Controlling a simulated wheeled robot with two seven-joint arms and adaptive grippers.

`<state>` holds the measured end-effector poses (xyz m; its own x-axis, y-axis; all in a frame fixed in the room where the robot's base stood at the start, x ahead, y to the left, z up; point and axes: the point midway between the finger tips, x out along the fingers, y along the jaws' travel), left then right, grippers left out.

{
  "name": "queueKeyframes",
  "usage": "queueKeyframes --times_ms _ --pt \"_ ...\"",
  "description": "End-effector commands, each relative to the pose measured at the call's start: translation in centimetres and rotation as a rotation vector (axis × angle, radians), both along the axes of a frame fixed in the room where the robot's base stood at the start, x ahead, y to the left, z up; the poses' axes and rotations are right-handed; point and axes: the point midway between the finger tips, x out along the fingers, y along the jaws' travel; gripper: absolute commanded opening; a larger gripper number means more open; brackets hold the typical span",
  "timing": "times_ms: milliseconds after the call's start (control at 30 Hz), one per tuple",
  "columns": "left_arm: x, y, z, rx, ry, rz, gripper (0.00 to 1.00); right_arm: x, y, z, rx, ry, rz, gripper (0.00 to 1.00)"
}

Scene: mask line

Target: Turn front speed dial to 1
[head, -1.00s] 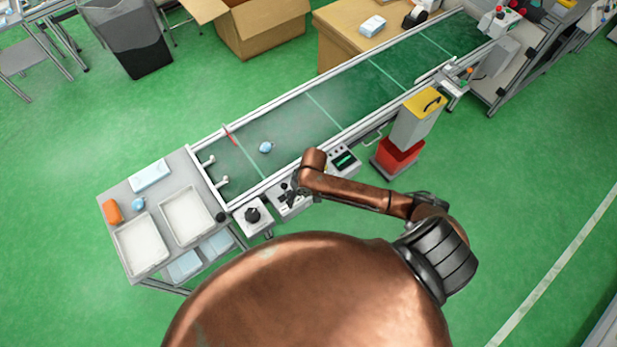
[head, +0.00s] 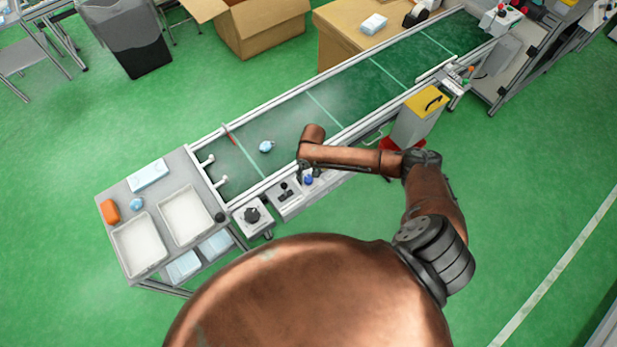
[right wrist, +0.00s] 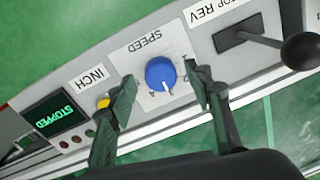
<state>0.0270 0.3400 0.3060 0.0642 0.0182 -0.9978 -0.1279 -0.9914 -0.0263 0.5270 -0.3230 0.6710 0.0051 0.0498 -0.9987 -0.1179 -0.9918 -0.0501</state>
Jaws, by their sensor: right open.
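The blue speed dial (right wrist: 160,73) sits on a light panel under an upside-down SPEED label in the right wrist view. Its white pointer mark faces the lower edge of the picture; the small figures around it are too small to read. The dial also shows in the head view (head: 308,180), partly beside my arm. My right gripper (right wrist: 160,76) is open, with one finger on each side of the dial and gaps visible on both sides. Whether the tips are level with the dial is unclear. In the head view my right gripper (head: 303,170) is mostly hidden. My left gripper is out of view.
A yellow INCH button (right wrist: 103,103) lies close to one finger, and a black-knobbed lever (right wrist: 300,50) is on the other side. A display (right wrist: 55,115) reads STOPPED. The conveyor (head: 285,120) runs behind the panel. A black knob (head: 252,214) stands on a separate box.

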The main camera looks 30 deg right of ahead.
Motion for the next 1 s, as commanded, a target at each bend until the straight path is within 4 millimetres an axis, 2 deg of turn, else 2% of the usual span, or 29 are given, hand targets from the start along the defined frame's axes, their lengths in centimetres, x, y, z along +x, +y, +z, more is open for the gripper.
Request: queueKeyframes --times_ms 100,400,1000 --pt "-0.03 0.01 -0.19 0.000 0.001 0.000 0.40 0.04 0.02 -0.76 -0.001 -0.001 0.001 0.47" --pt "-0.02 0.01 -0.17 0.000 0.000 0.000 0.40 0.05 0.07 -0.87 0.000 -0.001 0.001 0.46" --pt "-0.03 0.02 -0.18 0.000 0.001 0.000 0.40 0.03 0.06 -0.87 0.000 -0.001 0.001 0.05"
